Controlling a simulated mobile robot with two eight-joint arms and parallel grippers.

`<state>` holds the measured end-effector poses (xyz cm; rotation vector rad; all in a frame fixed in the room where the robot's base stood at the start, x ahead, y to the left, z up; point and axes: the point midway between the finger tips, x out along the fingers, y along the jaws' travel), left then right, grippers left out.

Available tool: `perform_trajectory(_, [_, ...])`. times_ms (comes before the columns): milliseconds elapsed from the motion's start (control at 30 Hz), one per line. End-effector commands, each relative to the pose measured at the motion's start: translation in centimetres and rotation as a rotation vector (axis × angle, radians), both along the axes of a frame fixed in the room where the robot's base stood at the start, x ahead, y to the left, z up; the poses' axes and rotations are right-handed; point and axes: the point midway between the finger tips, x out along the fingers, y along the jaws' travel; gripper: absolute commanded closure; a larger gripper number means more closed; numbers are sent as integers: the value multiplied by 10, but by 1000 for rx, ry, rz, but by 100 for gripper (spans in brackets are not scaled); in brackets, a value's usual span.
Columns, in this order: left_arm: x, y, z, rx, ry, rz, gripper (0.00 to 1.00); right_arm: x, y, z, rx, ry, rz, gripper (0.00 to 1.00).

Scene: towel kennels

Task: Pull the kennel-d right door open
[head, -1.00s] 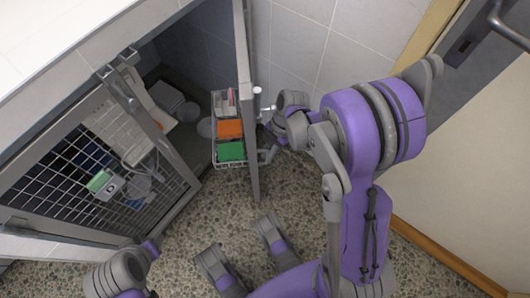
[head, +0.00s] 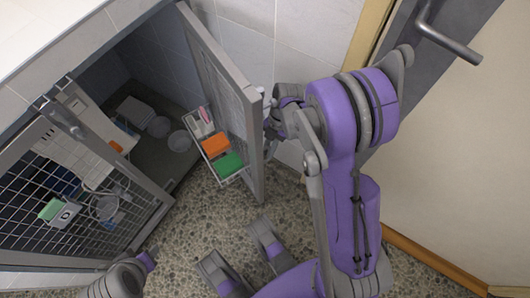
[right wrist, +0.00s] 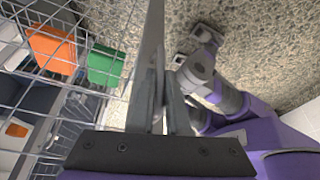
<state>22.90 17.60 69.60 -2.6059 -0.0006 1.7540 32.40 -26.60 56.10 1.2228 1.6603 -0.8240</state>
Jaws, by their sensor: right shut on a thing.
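The right door (head: 240,104) of the kennel is a grey-framed panel standing well out from the opening. A wire basket (head: 217,160) on its inner side holds an orange box (head: 215,143) and a green box (head: 229,164). My right gripper (head: 271,125) is at the door's outer side, near its free edge. In the right wrist view, the door (right wrist: 153,45) runs edge-on up from between the shut fingers (right wrist: 158,110). Whether they hold its edge or a handle is hidden. I cannot make out my left gripper.
The left mesh door (head: 80,205) stands at the left, with a green-and-white packet (head: 54,209) on it. Bowls (head: 179,141) sit on the kennel floor. A tiled wall (head: 310,45) and a room door (head: 455,130) bound the right. Pebbled floor below the kennel is clear.

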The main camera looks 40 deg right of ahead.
Motion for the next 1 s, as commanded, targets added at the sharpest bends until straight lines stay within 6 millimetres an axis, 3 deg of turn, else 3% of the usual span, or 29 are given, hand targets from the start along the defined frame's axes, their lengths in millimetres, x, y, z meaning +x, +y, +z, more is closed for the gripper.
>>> perform_trajectory(267, [0,0,1,0,0,0,50,1,-11,0,-3,1,-2,100])
perform_trajectory(733, [0,0,1,0,0,0,50,2,-12,0,-2,0,-2,100])
perform_trajectory(767, [0,0,1,0,0,0,50,2,-12,0,-2,0,-2,85])
perform_trajectory(900, [0,0,1,0,0,0,50,2,-12,0,-2,0,-1,59])
perform_trajectory(1000, [0,0,1,0,0,0,50,2,-11,0,-2,0,-1,56])
